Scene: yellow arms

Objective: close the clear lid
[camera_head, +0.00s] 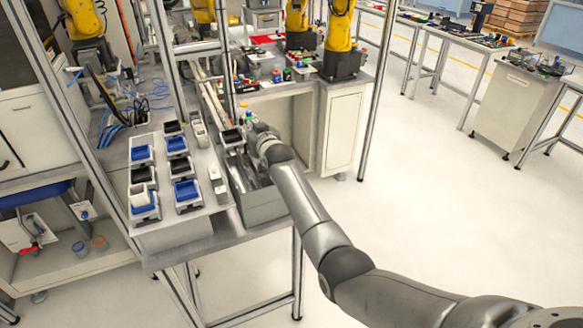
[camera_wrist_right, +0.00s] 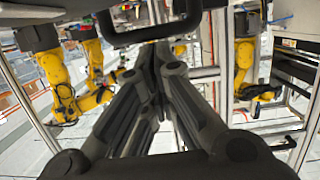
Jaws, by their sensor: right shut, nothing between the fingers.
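My right gripper (camera_head: 250,127) reaches in from the lower right in the head view. It is above the far end of a grey bin (camera_head: 265,206) at the table's right side. In the right wrist view its fingers (camera_wrist_right: 157,50) meet at the tips, with nothing between them. A black handle-shaped bar (camera_wrist_right: 150,37) lies across the top of that view, close to the fingertips; I cannot tell whether they touch. I cannot make out a clear lid with certainty in either view. My left gripper is not in view.
Several blue and black trays (camera_head: 186,190) stand on the grey table (camera_head: 185,240) left of the bin. A metal post (camera_head: 176,75) rises behind them. Yellow robot arms (camera_head: 340,32) stand on the benches at the back. The floor (camera_head: 450,215) to the right is clear.

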